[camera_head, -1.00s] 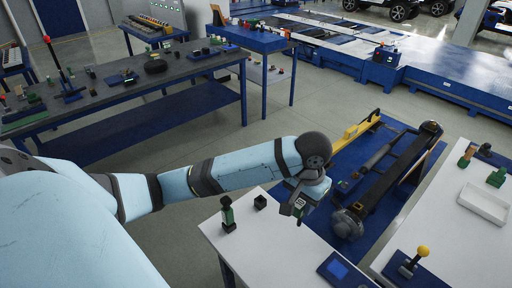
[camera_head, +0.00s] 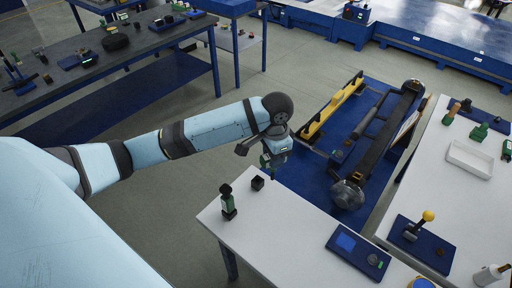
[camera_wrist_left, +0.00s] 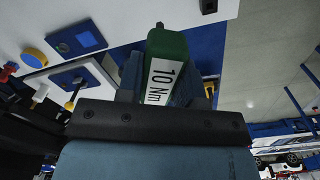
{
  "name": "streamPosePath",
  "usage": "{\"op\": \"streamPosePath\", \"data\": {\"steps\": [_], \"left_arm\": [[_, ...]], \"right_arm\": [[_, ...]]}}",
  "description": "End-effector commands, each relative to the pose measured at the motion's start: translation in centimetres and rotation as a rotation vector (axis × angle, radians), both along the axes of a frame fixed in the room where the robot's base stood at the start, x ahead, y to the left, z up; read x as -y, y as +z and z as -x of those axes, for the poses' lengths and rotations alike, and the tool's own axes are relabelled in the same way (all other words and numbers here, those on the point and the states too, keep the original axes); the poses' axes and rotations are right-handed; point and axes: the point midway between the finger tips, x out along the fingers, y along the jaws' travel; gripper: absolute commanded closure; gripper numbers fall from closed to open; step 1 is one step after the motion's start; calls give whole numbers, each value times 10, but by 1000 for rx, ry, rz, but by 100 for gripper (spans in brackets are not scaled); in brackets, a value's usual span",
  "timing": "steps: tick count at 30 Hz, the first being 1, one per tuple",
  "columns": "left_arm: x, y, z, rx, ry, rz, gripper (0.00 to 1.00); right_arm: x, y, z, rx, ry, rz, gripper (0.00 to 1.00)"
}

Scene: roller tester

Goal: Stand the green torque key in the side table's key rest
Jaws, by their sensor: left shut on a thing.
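My left gripper (camera_head: 268,166) is shut on the green torque key, just beyond the far corner of the white side table (camera_head: 290,225). In the left wrist view the green torque key (camera_wrist_left: 168,48) shows large between the fingers, with a white "10 Nm" label. In the head view the green key (camera_head: 267,160) is small and partly hidden by the gripper. A small black block (camera_head: 257,183), perhaps the key rest, stands on the table close to the gripper. My right gripper is not in view.
A green piece with a black top (camera_head: 228,203) stands left of the black block. A blue panel with a screen (camera_head: 358,252) lies on the same table. A roller unit (camera_head: 385,140) on a blue base stands beyond it. Another white table (camera_head: 455,200) is at right.

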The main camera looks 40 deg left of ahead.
Motion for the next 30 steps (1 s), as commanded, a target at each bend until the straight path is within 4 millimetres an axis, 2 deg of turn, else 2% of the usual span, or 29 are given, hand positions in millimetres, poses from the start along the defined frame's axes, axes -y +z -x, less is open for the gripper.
{"op": "streamPosePath", "data": {"steps": [6,15,21,30], "left_arm": [[-31,-38,-30,4,-401,10,100],[-79,-81,-60,21,-899,9,100],[-97,-94,-68,28,-1070,2,100],[-100,-97,-70,30,-1108,1,100]], "right_arm": [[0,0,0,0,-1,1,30],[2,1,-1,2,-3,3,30],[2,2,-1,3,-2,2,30],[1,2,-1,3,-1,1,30]]}}
